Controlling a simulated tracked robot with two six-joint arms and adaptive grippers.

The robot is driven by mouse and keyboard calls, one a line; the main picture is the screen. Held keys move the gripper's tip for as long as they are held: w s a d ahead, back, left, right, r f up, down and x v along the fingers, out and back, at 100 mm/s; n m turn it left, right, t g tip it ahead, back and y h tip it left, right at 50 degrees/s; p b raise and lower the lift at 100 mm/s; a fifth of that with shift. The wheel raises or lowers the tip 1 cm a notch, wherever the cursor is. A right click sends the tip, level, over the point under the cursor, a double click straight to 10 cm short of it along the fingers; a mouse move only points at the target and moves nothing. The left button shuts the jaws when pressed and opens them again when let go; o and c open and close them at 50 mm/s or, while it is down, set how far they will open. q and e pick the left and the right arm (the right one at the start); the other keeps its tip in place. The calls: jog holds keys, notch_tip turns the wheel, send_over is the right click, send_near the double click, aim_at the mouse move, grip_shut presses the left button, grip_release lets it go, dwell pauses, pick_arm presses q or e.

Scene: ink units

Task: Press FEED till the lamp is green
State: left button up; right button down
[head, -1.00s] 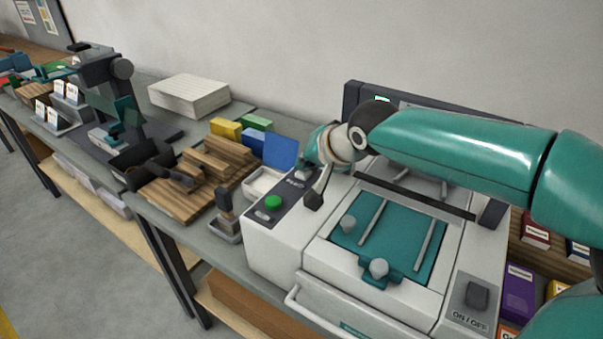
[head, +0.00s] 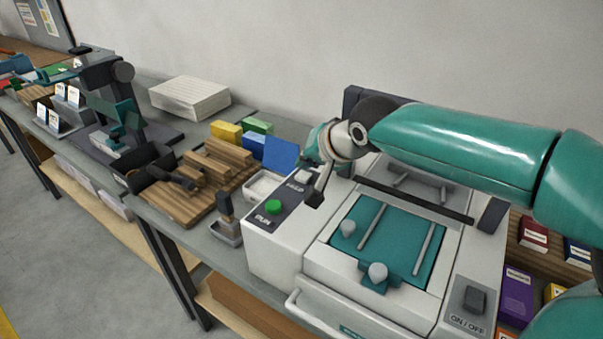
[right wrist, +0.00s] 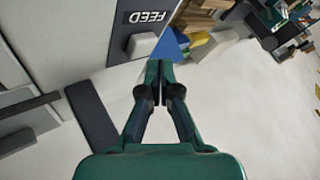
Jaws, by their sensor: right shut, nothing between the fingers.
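The FEED button (head: 303,176) is a pale grey key on the dark control strip of the white machine (head: 270,250). It also shows in the right wrist view (right wrist: 141,45), beside its FEED label (right wrist: 148,17). My right gripper (head: 315,198) is shut and empty, close by the button; its fingertips (right wrist: 155,68) show just beside the key in the wrist view. I cannot tell whether they touch it. The lamp is hidden behind my right arm. My left gripper is not in view.
A green RUN button (head: 273,207) is on the same strip. An ON/OFF switch (head: 474,299) is at the right front.

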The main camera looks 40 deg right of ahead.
aim_at(306, 176)
jog(key=shift+r, duration=0.1)
jog(key=shift+r+p, duration=1.8)
jog(key=shift+r, duration=0.7)
jog(key=shift+f, duration=0.1)
